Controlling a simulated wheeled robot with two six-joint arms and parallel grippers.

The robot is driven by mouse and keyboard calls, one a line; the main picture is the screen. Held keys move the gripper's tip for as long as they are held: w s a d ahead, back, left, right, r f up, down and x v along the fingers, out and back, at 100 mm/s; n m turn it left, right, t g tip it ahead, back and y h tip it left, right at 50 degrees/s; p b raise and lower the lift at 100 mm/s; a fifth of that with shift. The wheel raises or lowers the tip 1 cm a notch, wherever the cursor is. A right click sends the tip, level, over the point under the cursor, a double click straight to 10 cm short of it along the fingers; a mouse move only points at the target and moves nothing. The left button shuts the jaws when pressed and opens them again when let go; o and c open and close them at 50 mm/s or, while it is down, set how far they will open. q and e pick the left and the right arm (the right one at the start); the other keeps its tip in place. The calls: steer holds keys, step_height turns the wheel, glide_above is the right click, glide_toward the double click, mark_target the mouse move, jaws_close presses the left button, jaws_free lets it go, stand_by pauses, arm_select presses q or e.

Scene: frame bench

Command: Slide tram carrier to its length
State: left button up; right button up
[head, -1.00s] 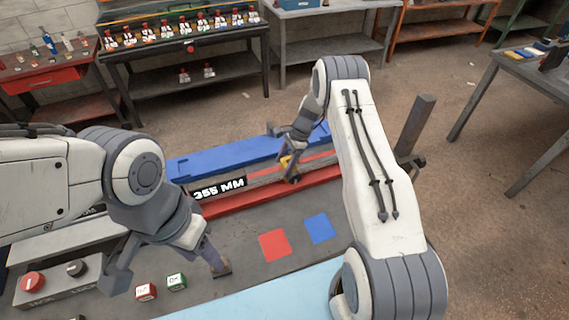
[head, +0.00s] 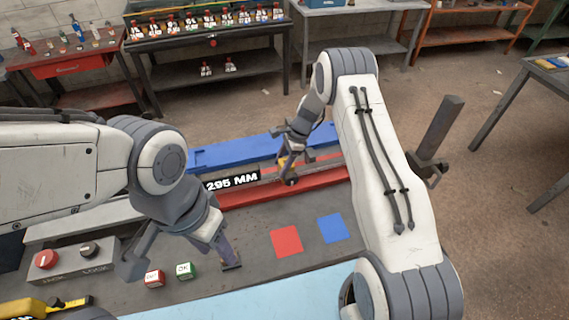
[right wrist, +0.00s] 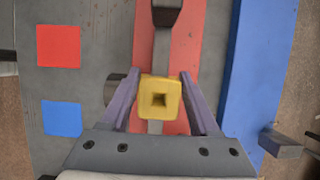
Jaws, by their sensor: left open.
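The tram carrier's yellow knob (head: 286,164) is on the red-edged rail in the middle of the bench, partly hidden by my right gripper (head: 287,170). In the right wrist view the square yellow knob (right wrist: 160,97) sits between the two fingers of my right gripper (right wrist: 160,76), which are closed against its sides. The rest of the carrier is mostly hidden. A display (head: 233,181) on the rail reads 295 MM. My left gripper (head: 183,262) is open and empty, its fingers spread above the bench near a red-and-white cube (head: 154,278) and a green-and-white cube (head: 185,270).
A blue beam (head: 235,151) runs behind the rail. A red square (head: 286,241) and a blue square (head: 333,228) mark the grey bench top. A box with a red button (head: 46,259) and a black knob (head: 89,249) is at left. A dark post (head: 440,135) stands at right.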

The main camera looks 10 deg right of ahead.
stand_by(0.3)
steer(key=shift+d+r, duration=0.2)
steer(key=shift+r, duration=0.05)
steer(key=b+v, duration=0.3)
steer(key=v, duration=0.5)
steer(key=shift+d+r+b, duration=0.1)
steer(key=shift+r+b, duration=0.15)
steer(key=shift+b, duration=0.1)
steer(key=shift+d+r, duration=0.2)
steer(key=shift+r, duration=0.45)
